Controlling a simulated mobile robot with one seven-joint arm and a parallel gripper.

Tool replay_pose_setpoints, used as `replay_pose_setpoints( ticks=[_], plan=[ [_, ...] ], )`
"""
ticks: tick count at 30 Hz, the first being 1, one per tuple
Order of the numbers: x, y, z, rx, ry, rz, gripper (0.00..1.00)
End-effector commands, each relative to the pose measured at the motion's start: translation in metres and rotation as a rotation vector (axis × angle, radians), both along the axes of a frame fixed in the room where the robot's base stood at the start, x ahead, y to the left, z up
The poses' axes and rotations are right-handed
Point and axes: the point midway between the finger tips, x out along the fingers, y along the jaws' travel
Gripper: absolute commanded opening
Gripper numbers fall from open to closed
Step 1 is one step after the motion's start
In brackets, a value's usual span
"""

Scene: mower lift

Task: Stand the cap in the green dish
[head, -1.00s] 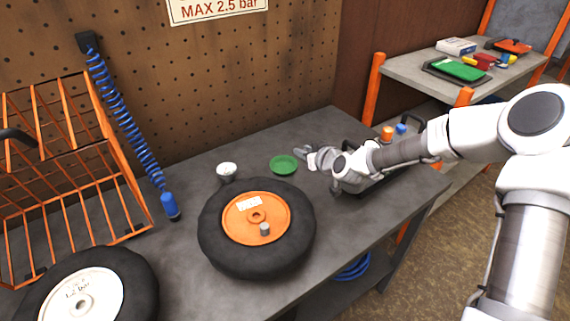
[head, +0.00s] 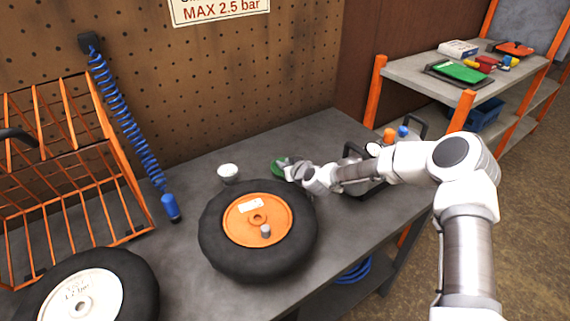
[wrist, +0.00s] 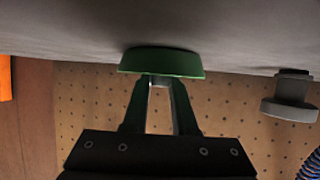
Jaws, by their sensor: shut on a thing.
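The green dish (head: 278,167) lies on the grey workbench behind the tyred wheel. It also shows in the wrist view (wrist: 160,62), just beyond my fingertips. My gripper (head: 287,168) is low at the dish's right side and hides part of it. In the wrist view my gripper (wrist: 160,88) is shut on a small pale thing, which I take to be the cap (wrist: 159,80). It is mostly hidden between the fingertips. I cannot tell whether it touches the dish.
A black-tyred wheel with an orange hub (head: 240,225) lies in front, close to my gripper. A dark tray with bottles (head: 365,185) is at the right, under my arm. The pegboard wall (head: 250,80) rises behind.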

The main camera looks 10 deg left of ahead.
Motion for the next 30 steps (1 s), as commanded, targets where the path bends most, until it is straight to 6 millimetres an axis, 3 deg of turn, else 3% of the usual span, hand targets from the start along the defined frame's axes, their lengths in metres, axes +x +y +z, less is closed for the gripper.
replay_pose_setpoints(
  ticks=[10,11,13,26,30],
  plan=[
    [0.0,0.0,-0.004,-0.001,-0.001,0.0,0.0],
    [0.0,0.0,-0.004,0.0,0.0,0.0,0.28],
    [0.0,0.0,-0.003,0.0,0.0,0.0,0.39],
    [0.0,0.0,0.004,0.001,0.001,0.0,0.39],
    [-0.013,-0.011,0.01,-0.001,0.001,0.001,0.39]
  ],
)
